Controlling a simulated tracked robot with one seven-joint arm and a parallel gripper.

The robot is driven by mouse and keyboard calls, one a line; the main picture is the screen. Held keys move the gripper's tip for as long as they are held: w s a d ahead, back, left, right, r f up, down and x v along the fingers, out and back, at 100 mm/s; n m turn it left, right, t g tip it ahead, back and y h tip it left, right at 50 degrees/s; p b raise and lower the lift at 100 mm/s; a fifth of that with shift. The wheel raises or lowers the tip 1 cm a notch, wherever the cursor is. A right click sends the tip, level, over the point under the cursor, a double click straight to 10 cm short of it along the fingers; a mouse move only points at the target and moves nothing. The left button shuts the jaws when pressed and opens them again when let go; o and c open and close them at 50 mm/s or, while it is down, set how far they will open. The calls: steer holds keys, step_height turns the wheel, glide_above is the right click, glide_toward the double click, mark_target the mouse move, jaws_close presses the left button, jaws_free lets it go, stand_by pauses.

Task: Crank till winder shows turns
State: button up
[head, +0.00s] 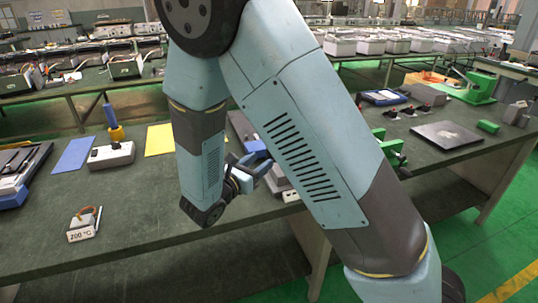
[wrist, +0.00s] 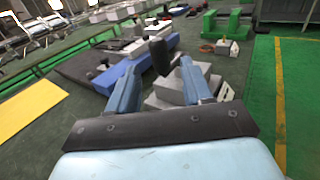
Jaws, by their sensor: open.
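My gripper (wrist: 160,66) is open in the wrist view, with its two blue fingers spread. A dark upright knob (wrist: 160,56), which looks like a crank handle, shows between the fingertips. I cannot tell whether a finger touches it. Behind the right finger is a grey stepped body (wrist: 222,90), probably the winder; no turn count can be read on it. In the head view my gripper (head: 264,162) is over the front part of the bench, left of my upper arm link. A grey piece (head: 276,181) shows beside it, and my arm hides most of what stands there.
The dark green bench (head: 130,235) holds a yellow sheet (head: 160,139), a blue sheet (head: 73,154), a white box (head: 110,156) and a block marked 200 °C (head: 84,225). A green machine (head: 473,86) and a dark plate (head: 446,135) are at the right. The bench's front left is mostly clear.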

mark_target(268, 155)
steer(key=shift+x, duration=2.95)
steer(key=shift+c, duration=0.4)
